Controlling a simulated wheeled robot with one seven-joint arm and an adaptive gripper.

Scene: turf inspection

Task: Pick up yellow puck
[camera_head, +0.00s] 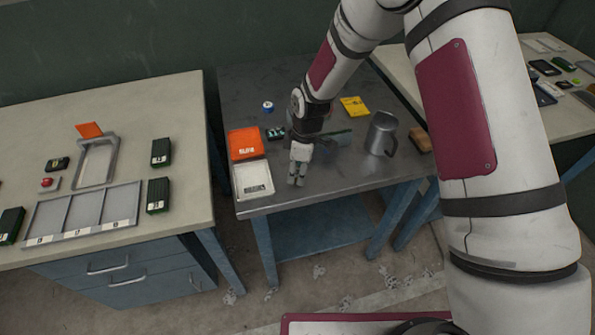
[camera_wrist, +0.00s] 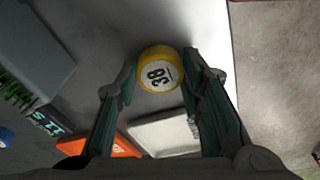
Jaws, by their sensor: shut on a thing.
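The yellow puck (camera_wrist: 161,72) has a white face with the dark number 38 and shows in the wrist view between my two fingertips. My gripper (camera_wrist: 160,78) is shut on it, one finger on each side. In the head view my gripper (camera_head: 297,180) points down over the front part of the dark metal table (camera_head: 330,186), just right of the white scale. The puck cannot be made out in that view. Whether it touches the tabletop is hard to tell.
Beside my gripper are the white scale (camera_head: 252,180) and an orange box (camera_head: 247,143). A metal mug (camera_head: 381,133) stands to the right, with a brown block (camera_head: 419,140) beyond. A yellow packet (camera_head: 354,106) and blue puck (camera_head: 267,106) lie farther back.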

